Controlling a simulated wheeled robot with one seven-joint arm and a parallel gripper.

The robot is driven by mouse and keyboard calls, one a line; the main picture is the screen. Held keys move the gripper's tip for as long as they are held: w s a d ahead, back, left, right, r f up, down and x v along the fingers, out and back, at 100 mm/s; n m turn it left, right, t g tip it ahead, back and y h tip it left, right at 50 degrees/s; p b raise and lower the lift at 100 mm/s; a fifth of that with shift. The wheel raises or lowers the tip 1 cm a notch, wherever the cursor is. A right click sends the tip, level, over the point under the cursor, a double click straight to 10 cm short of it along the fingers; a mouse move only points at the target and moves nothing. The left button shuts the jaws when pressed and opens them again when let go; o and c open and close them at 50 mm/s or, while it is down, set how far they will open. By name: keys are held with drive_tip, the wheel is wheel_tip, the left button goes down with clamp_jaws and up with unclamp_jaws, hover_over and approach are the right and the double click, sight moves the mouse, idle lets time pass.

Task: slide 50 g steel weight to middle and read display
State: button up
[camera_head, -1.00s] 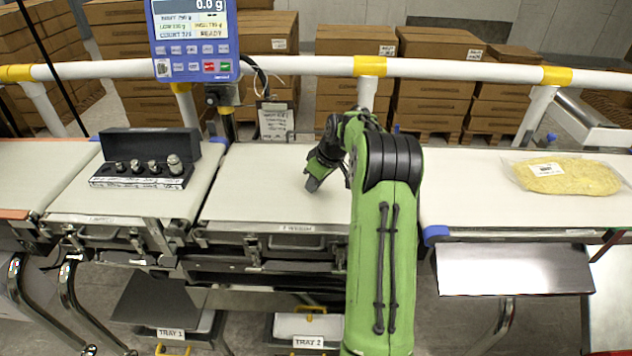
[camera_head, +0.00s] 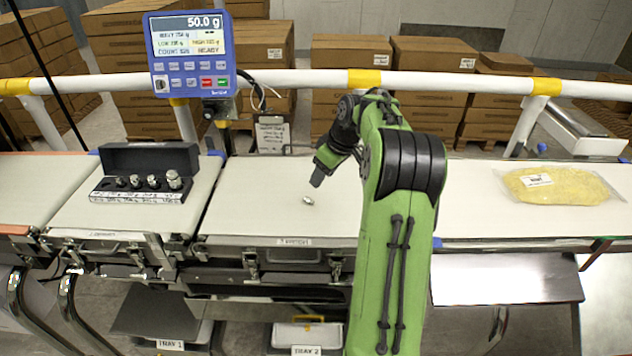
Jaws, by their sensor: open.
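A small shiny steel weight (camera_head: 308,201) lies on the white weighing belt (camera_head: 255,190), near the middle of that section. The blue display unit (camera_head: 190,55) reads 50.0 g on its top line, with smaller lines below, one ending in "READY". My gripper (camera_head: 317,180) is just above and right of the weight, apart from it, open and empty. Its fingers are small in view and partly hidden by my arm. The black weight case (camera_head: 150,160) stands open on the belt section to the left, with several steel weights in its front block.
A bag of yellow product (camera_head: 558,187) lies on the right belt. A white guard rail (camera_head: 300,79) with yellow joints runs behind the belts, with stacked cartons (camera_head: 345,60) beyond. Trays hang below. The weighing belt around the weight is clear.

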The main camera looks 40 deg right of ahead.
drive_tip(key=p+v, duration=0.1)
drive_tip(key=v, duration=0.4)
idle(0.5)
